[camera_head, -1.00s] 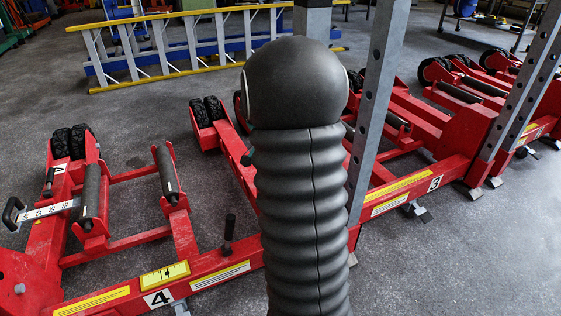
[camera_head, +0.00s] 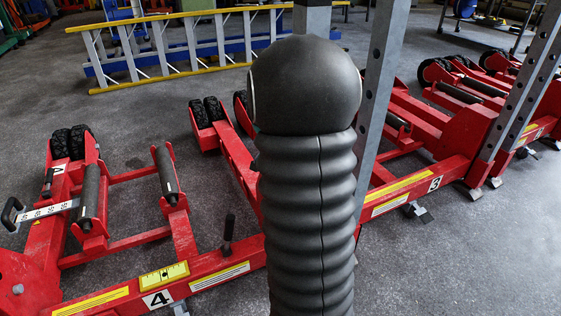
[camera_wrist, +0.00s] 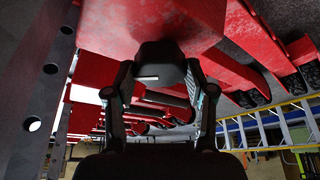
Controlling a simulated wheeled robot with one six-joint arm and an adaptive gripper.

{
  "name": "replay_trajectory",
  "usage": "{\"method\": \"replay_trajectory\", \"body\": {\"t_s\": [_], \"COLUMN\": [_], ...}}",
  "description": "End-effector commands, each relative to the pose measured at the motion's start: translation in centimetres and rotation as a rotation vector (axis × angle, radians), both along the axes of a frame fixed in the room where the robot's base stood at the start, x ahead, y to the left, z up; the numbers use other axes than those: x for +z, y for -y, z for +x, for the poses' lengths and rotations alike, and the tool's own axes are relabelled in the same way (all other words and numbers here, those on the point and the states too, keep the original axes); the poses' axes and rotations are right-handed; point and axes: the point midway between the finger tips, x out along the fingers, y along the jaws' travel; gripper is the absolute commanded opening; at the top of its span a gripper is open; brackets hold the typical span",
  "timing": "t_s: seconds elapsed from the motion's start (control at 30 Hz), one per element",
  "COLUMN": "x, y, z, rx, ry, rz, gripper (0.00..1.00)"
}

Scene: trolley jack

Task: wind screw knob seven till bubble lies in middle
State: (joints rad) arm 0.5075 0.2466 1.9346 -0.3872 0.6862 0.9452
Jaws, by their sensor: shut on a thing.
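In the wrist view my gripper (camera_wrist: 159,82) has its two fingers on either side of a dark, blocky knob (camera_wrist: 162,55) with a pale stripe, and is shut on it. The knob sits against a red jack part. No number seven is readable on it. In the head view my dark ribbed arm fills the middle and hides the gripper and knob. A yellow level (camera_head: 164,276) with a dark mark near its middle sits on the red jack marked 4 (camera_head: 110,295). I cannot tell whether this level belongs to the held knob.
Another red jack marked 3 (camera_head: 415,185) stands at right, beside grey perforated posts (camera_head: 384,90). Grey floor is clear at lower right.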

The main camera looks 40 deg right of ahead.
Motion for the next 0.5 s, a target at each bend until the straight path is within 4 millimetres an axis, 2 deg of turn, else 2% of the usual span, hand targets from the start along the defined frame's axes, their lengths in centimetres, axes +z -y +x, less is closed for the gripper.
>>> {"method": "replay_trajectory", "body": {"t_s": [0.2, 0.5], "x": [0.03, 0.02], "y": [-0.01, -0.01], "z": [0.01, 0.04], "rx": [0.074, 0.08], "ry": [0.001, 0.001], "rz": [-0.001, -0.002], "gripper": [0.19, 0.19]}}
